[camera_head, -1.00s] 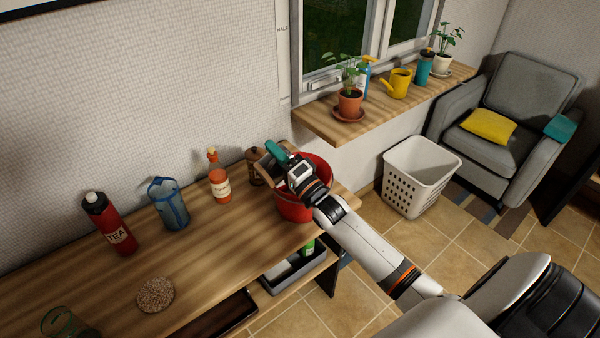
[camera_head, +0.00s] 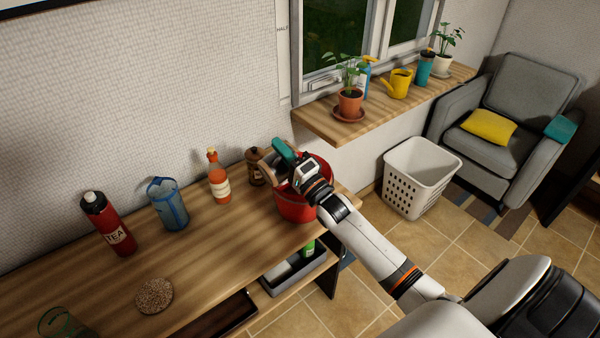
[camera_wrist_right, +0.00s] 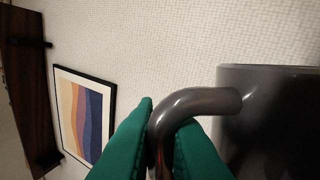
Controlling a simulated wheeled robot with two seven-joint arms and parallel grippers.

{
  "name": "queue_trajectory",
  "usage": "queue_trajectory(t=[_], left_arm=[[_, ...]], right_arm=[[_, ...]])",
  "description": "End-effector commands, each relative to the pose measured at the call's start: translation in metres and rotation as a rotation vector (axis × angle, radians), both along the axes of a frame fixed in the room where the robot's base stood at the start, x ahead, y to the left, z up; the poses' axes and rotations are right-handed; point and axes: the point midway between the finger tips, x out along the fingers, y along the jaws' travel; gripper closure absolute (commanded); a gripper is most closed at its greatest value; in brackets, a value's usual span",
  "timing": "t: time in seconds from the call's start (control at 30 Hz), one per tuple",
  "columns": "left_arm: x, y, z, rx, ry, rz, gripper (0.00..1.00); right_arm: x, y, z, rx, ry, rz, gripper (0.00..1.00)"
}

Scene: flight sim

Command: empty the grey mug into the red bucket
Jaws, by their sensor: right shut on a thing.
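The red bucket (camera_head: 296,207) stands at the right end of the wooden table, partly hidden by my right gripper and wrist. My right gripper (camera_head: 284,152) is over the bucket's back left rim. Its green fingers are shut on the handle of the grey mug (camera_wrist_right: 272,125), as the right wrist view shows. In the head view the mug (camera_head: 270,159) is small and partly hidden, tipped at the bucket's left side. I cannot see the mug's contents or the inside of the bucket clearly. My left gripper is not in view.
A brown jar (camera_head: 255,170) stands close left of the bucket. An orange bottle (camera_head: 219,182), a blue glass jug (camera_head: 168,205) and a red tea flask (camera_head: 108,225) stand along the back. A round cork mat (camera_head: 154,296) lies near the front. The windowsill (camera_head: 325,128) is close on the right.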

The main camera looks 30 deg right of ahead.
Motion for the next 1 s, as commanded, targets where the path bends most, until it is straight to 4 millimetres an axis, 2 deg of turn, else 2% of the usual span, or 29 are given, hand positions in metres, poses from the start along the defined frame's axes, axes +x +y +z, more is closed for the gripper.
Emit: queue_trajectory(t=[1.0], left_arm=[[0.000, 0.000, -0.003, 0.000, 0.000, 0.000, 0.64]], right_arm=[[0.001, -0.013, -0.003, 0.098, -0.007, 0.000, 1.00]])
